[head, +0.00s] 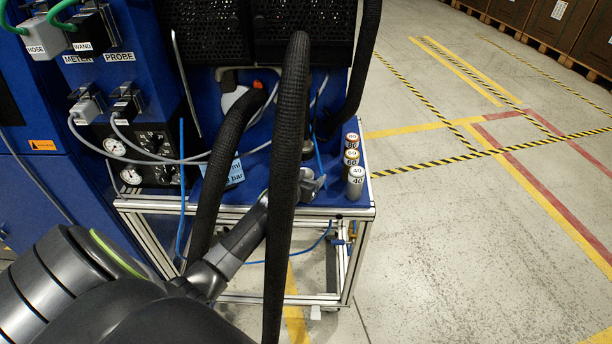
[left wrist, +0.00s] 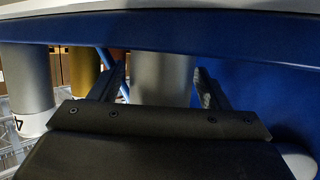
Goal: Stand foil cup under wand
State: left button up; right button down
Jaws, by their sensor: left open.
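A plain silver cylinder, which looks like the foil cup (left wrist: 163,78), stands between the two fingers of my left gripper (left wrist: 162,88) in the left wrist view. The fingers are open on either side of it, and I see no clear grip. In the head view my left gripper (head: 312,186) is at the blue bench top, partly hidden behind a thick black hose. Only a little of the silver cup (head: 306,173) shows there beside the hose. I cannot make out the wand itself; a plug labelled WAND (head: 83,46) is at upper left. My right gripper is not in view.
Labelled cans stand at the bench's right edge, the silver one marked 40 (head: 355,184) nearest; it also shows in the left wrist view (left wrist: 28,85). Thick black hoses (head: 290,150) hang in front of the bench. Open floor (head: 470,240) lies to the right.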

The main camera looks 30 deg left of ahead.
pick_arm(q)
jog(key=shift+r, duration=0.25)
jog(key=shift+s, duration=0.2)
jog(key=v, duration=1.1)
jog(key=shift+s, duration=0.25)
jog(key=shift+d, duration=0.1)
